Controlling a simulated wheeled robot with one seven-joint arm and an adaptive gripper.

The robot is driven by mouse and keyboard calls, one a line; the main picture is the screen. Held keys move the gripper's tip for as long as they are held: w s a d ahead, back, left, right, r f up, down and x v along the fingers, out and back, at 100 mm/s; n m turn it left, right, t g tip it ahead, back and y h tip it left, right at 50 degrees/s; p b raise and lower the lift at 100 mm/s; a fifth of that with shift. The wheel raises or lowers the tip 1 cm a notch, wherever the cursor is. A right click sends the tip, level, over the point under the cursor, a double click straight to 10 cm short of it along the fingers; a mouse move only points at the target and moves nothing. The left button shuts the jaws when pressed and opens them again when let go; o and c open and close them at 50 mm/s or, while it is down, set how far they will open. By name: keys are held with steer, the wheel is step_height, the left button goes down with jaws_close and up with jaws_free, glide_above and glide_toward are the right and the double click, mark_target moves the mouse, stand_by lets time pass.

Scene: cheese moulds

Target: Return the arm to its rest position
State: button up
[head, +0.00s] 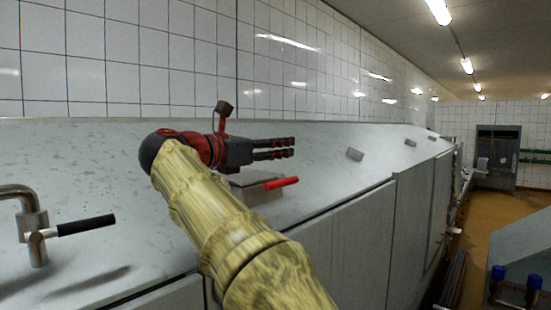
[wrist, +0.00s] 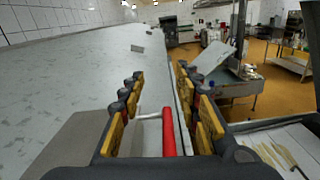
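My gripper (head: 292,147) is at the end of my arm, held level above the sloping grey steel surface and pointing right in the head view. In the wrist view my gripper (wrist: 160,85) has its two rows of yellow-and-black finger pads spread well apart, with nothing held between them. A red handle (head: 282,183) on a grey metal block (head: 255,192) lies below the gripper, apart from it. The red handle (wrist: 170,132) shows between the fingers in the wrist view, beneath them. My forearm hides part of the surface.
A metal tap with a black lever (head: 85,225) stands at the left. A tiled wall (head: 150,60) runs behind the steel surface (head: 100,160). Small plates (head: 354,154) stick up farther along it. Open orange floor (head: 480,215) lies to the right, with a blue-topped fixture (head: 533,283).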

steer(key=shift+d, duration=0.1)
steer(key=shift+d+f, duration=0.2)
steer(key=shift+d, duration=0.15)
steer(key=s+d+f+m+g+y, duration=0.2)
steer(key=s+d+f+m, duration=0.1)
steer(key=s+d+f, duration=0.3)
steer(key=s+d+f+m+g+y, duration=0.15)
steer(key=s+d+f+m, duration=0.3)
steer(key=f, duration=0.45)
steer(key=s+d+f+m+g+y, duration=0.1)
steer(key=s+d+f+m+y, duration=0.25)
steer(key=d+f, duration=0.3)
steer(key=s+a+f+m+g+y, duration=0.25)
steer(key=s+f+m+y, duration=0.35)
steer(key=s+f+m, duration=1.45)
steer(key=s+f+n+b, duration=0.1)
steer(key=f+n+b, duration=0.1)
steer(key=f+b, duration=1.1)
steer(key=s+f+n+b, duration=0.2)
steer(key=f+b, duration=1)
steer(key=f, duration=0.7)
steer(key=shift+s+d+n+b, duration=0.15)
steer(key=shift+s+n+b, duration=0.2)
steer(key=shift+n, duration=0.4)
steer(key=shift+w+f, duration=0.1)
